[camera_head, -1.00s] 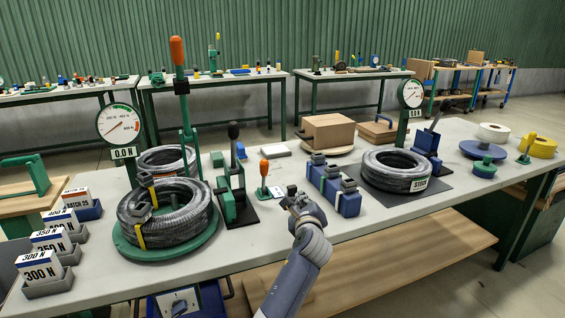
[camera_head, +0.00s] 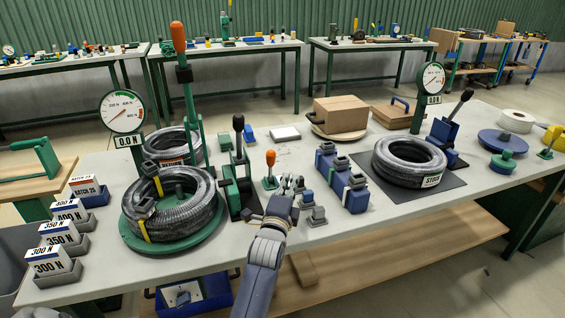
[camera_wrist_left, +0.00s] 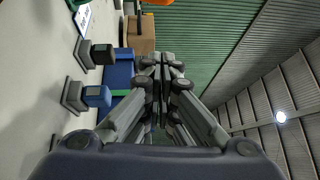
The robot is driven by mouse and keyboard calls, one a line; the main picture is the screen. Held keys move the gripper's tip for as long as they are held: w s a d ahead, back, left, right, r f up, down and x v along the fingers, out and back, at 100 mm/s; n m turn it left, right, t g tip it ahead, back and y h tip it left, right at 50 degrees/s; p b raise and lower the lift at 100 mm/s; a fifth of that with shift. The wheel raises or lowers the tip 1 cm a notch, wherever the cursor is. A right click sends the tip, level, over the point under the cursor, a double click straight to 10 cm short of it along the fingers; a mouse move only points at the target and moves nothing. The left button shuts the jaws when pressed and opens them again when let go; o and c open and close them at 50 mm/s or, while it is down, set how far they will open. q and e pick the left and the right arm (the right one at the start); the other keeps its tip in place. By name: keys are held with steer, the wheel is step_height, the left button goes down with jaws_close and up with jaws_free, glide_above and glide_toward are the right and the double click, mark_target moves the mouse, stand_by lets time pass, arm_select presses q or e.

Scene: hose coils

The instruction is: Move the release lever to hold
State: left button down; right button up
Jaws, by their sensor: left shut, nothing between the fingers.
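Part of an orange shape (camera_wrist_left: 157,2) shows at the top of the wrist view. My right gripper is not in view.
A black-knobbed lever unit (camera_head: 238,125) stands left of the orange knob. Small grey blocks (camera_head: 317,215) and a blue clamp block (camera_head: 326,170) stand close on the right.

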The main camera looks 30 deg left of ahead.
mark_target(271, 165)
arm_select(q)
steer(key=w+a, duration=0.6)
steer(key=shift+r+p, duration=0.3)
steer(key=shift+p, duration=0.15)
steer(key=w+a+g+p, duration=0.1)
steer(key=p, duration=0.2)
steer(key=a+r+n+g+p, duration=0.1)
steer(key=p, duration=0.2)
steer(key=shift+w+r+h+p, duration=0.15)
steer(key=shift+w+h+p, duration=0.15)
steer(key=shift+w, duration=0.05)
